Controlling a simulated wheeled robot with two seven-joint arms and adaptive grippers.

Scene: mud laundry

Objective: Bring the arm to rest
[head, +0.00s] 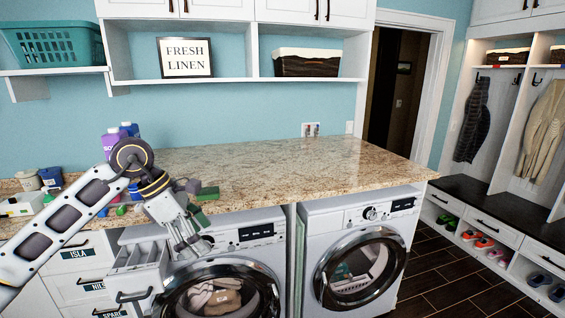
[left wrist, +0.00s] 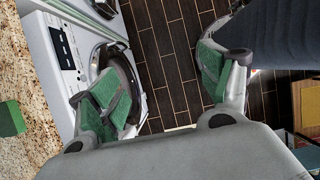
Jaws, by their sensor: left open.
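My left arm comes in from the left in the head view. Its gripper (head: 190,245) points down in front of the left washing machine (head: 235,235), just off the counter's front edge. In the left wrist view the gripper (left wrist: 155,90) has its two green-padded fingers wide apart, with only dark floor between them. It holds nothing. My right gripper is in neither view.
The granite counter (head: 300,165) is mostly clear, with a green block (head: 208,193) near its front edge. Bottles (head: 113,143) stand partly behind my arm. An open drawer (head: 140,255) juts out beside the gripper. The dark tiled floor (head: 440,275) is free at the right.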

